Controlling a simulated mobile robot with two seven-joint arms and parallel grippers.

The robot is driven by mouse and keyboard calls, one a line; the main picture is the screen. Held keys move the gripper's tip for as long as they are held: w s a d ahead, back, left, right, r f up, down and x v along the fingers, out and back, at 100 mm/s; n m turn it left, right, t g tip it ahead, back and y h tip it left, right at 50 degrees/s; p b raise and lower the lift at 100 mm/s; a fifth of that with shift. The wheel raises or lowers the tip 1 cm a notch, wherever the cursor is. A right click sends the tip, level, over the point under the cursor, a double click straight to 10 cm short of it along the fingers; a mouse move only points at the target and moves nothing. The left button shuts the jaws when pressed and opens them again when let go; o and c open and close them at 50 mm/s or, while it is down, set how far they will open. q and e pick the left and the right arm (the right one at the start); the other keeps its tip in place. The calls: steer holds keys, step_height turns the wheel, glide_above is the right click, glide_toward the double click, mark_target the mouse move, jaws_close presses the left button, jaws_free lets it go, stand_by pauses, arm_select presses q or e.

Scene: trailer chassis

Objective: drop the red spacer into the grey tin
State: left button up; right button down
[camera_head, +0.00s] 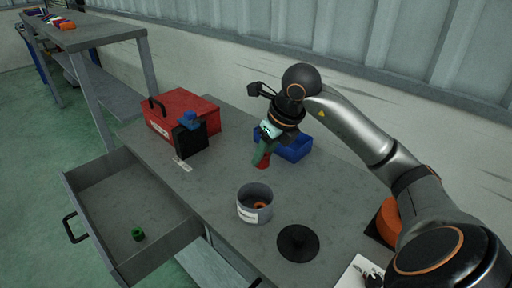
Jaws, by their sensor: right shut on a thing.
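The red spacer (263,161) is at the fingertips of my right gripper (262,155), behind the grey tin. The gripper points down and is shut on the spacer; whether the spacer touches the bench top is hard to tell. The grey tin (254,210) stands upright and open on the bench, with a white label on its front. A small orange piece (260,205) shows inside it. My left gripper is not in view.
A black round lid (298,243) lies right of the tin. A blue bin (296,148) sits behind the gripper. A red toolbox (190,108) and a black-and-blue object (189,138) stand at left. An open drawer (112,207) holds a green piece (138,235).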

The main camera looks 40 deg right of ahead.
steer(key=f+b, duration=0.2)
steer(key=f, duration=0.1)
steer(key=f+b, duration=0.2)
steer(key=shift+s+f, duration=0.2)
steer(key=shift+f, duration=0.2)
steer(key=shift+c, duration=2.1)
jaws_free()
steer(key=v, duration=1.2)
steer(key=shift+s+r, duration=0.15)
steer(key=shift+r, duration=0.1)
